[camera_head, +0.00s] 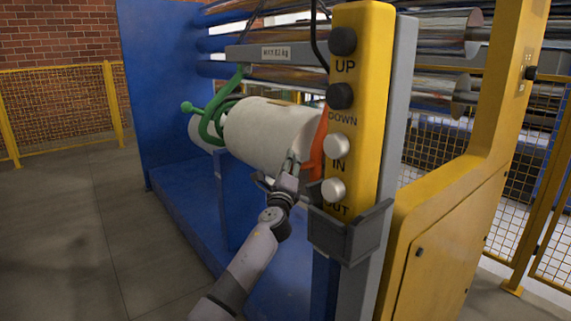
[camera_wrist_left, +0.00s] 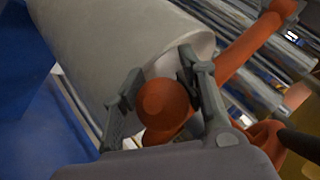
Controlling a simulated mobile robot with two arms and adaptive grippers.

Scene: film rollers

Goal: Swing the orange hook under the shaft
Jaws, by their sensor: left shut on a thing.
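The orange hook (camera_head: 319,148) hangs beside the right end of the white roll (camera_head: 262,130), partly hidden behind the yellow control box. In the left wrist view, the hook's round orange knob (camera_wrist_left: 165,103) sits between the fingers of my left gripper (camera_head: 291,166), which is shut on it. An orange bar (camera_wrist_left: 245,45) of the hook runs to the upper right, past the roll's end face. A green hook (camera_head: 212,118) curves around the roll's left end. I cannot make out the shaft at the orange hook; the roll and control box hide that area. My right gripper is out of view.
The yellow control box (camera_head: 355,105) with UP, DOWN, IN and OUT buttons stands close to the right of my gripper. A grey beam (camera_head: 275,54) runs above the roll. A blue machine frame (camera_head: 165,90) is behind. Open floor (camera_head: 75,225) lies to the left.

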